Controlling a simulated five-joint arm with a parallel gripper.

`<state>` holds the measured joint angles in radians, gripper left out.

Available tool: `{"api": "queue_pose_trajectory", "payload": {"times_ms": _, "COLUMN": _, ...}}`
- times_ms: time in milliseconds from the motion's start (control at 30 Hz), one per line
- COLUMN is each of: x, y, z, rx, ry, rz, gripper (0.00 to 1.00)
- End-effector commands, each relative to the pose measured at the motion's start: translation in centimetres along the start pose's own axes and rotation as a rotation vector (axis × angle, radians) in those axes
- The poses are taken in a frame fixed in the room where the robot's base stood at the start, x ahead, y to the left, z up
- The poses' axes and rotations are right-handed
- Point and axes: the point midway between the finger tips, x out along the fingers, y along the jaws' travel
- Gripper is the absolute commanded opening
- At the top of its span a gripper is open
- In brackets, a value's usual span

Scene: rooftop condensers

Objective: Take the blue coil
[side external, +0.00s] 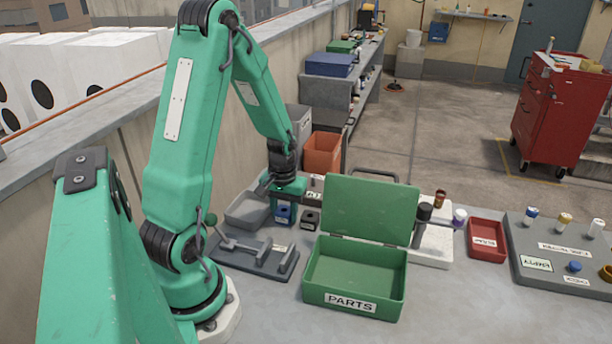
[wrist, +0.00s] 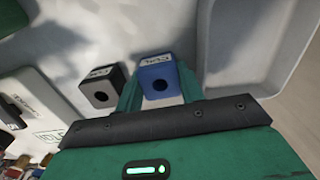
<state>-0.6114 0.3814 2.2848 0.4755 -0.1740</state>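The blue coil (side external: 284,214) is a small blue block with a dark round hole and a white label. It stands upright below my gripper (side external: 285,188) in the side view. In the wrist view the blue coil (wrist: 161,84) sits between the two green fingers of my gripper (wrist: 160,90), one on each side. The fingers are spread about the coil's width; any contact is too close to judge. A black coil (side external: 310,220) stands just right of it in the side view, and left of it in the wrist view (wrist: 103,88).
A green PARTS box (side external: 354,302) with its lid up stands to the right. A grey tray (side external: 248,212) and a grey fixture (side external: 254,257) lie left of and before the coils. A red tray (side external: 487,240) and a grey board (side external: 530,275) are farther right.

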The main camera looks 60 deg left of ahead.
Motion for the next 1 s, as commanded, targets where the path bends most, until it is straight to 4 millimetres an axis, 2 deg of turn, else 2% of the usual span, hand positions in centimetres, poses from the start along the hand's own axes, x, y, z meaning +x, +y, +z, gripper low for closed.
{"api": "queue_pose_trajectory", "payload": {"times_ms": 33, "x": 0.0, "y": 0.0, "z": 0.0, "rx": 0.0, "ry": 0.0, "rz": 0.0, "gripper": 0.16}}
{"api": "queue_pose_trajectory", "payload": {"times_ms": 67, "x": 0.0, "y": 0.0, "z": 0.0, "rx": 0.0, "ry": 0.0, "rz": 0.0, "gripper": 0.1}}
{"api": "queue_pose_trajectory", "payload": {"times_ms": 367, "x": -0.1, "y": 0.0, "z": 0.0, "rx": 0.0, "ry": 0.001, "rz": 0.0, "gripper": 0.1}}
{"api": "queue_pose_trajectory", "payload": {"times_ms": 567, "x": -0.9, "y": 0.0, "z": -0.1, "rx": 0.0, "ry": 0.004, "rz": 0.001, "gripper": 0.1}}
{"api": "queue_pose_trajectory", "payload": {"times_ms": 767, "x": -2.8, "y": 0.0, "z": -0.1, "rx": 0.0, "ry": 0.005, "rz": 0.001, "gripper": 0.1}}
{"api": "queue_pose_trajectory", "payload": {"times_ms": 1000, "x": -6.0, "y": 0.0, "z": -0.2, "rx": 0.0, "ry": 0.007, "rz": 0.001, "gripper": 0.1}}
